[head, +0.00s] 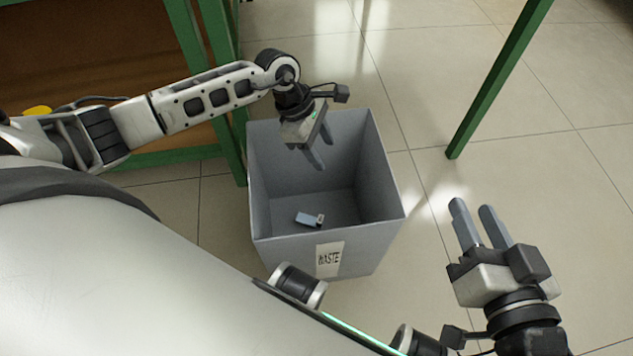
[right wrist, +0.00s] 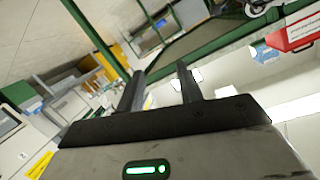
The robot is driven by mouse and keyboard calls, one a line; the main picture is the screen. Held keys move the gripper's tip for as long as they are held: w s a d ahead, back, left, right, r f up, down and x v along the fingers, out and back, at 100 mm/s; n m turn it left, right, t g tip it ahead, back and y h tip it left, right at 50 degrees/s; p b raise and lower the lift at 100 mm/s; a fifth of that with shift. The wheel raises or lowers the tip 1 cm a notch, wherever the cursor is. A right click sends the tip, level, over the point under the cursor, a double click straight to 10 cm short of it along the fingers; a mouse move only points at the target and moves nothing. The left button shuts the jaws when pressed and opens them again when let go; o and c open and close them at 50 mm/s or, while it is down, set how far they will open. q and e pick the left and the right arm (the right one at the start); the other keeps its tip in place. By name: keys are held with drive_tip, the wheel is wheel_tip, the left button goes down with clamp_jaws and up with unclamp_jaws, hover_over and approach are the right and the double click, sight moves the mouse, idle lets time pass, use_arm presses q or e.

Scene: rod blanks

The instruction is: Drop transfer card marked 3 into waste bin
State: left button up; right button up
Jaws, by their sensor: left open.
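A small blue-grey card with a whitish end (head: 308,219) lies on the bottom inside the bin. I cannot read a number on it. My left gripper (head: 321,153) is over the bin's far left part, pointing down, open and empty. My right gripper (head: 472,223) is to the right of the bin, apart from it, with its fingers spread and nothing between them. In the right wrist view its two fingers (right wrist: 161,88) also show apart and empty.
Green table legs stand at the bin's left (head: 226,110) and at the back right (head: 497,80). A wooden shelf (head: 90,60) lies at the upper left. Tiled floor (head: 420,250) is clear to the right of the bin. A red container (right wrist: 290,32) shows in the right wrist view.

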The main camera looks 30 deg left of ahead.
use_arm(q)
drive_tip(key=shift+r, duration=0.1)
drive_tip(key=p+v, duration=0.4)
drive_tip(key=v, duration=1.1)
drive_tip(key=shift+r, duration=0.4)
use_arm(e)
drive_tip(key=shift+d+f+n+g+h, duration=0.5)
drive_tip(key=shift+d+f+g+h, duration=0.25)
drive_tip(key=shift+f, duration=0.2)
use_arm(q)
drive_tip(key=shift+w+a, duration=0.1)
use_arm(e)
drive_tip(key=shift+a+r, duration=0.1)
